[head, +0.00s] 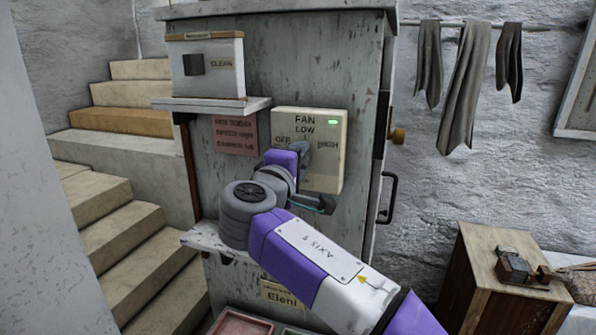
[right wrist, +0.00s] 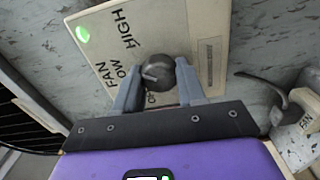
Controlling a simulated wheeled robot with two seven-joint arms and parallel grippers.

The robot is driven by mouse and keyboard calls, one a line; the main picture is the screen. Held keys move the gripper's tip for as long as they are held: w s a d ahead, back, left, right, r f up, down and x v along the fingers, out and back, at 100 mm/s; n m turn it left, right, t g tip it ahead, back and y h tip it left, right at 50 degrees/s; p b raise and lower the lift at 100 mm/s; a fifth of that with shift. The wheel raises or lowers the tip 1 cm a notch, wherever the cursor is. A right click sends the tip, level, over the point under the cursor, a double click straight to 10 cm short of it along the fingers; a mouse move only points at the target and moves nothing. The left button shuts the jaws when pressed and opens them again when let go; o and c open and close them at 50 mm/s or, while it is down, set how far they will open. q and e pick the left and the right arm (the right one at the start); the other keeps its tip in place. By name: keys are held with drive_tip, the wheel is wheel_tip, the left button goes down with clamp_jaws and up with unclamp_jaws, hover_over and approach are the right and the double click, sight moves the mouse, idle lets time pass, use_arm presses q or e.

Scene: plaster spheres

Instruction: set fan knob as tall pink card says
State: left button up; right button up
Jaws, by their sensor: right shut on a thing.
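The cream fan box (head: 328,178) is on the cabinet front, marked FAN, OFF, LOW and HIGH, with a lit green lamp (head: 332,122). It also shows in the right wrist view (right wrist: 205,25). Its dark round fan knob (right wrist: 158,72) is between the fingers of my right gripper (right wrist: 157,78), which is shut on it. In the head view my right gripper (head: 318,152) covers the knob and part of the lettering. I cannot tell which mark the knob points at. A pink card (head: 235,136) left of the box bears several dark lines, too blurred to read surely. My left gripper is out of view.
A box marked CLEAN (head: 222,80) with a dark knob stands on a shelf at upper left. A black handle (head: 388,197) sticks out at the cabinet's right. A lower ledge is beneath my arm. Stairs (head: 125,200) are at left, a wooden crate (head: 480,290) at right.

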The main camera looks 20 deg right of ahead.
drive_tip(key=m+b, duration=0.2)
drive_tip(key=m, duration=0.3)
drive_tip(key=shift+b, duration=0.3)
drive_tip(key=shift+m, duration=0.3)
drive_tip(key=o, duration=1.1)
drive_tip(key=shift+c, duration=0.2)
drive_tip(key=v, duration=0.7)
drive_tip(key=shift+s+a+b, duration=0.15)
drive_tip(key=shift+s+b, duration=0.1)
drive_tip(key=shift+b, duration=0.05)
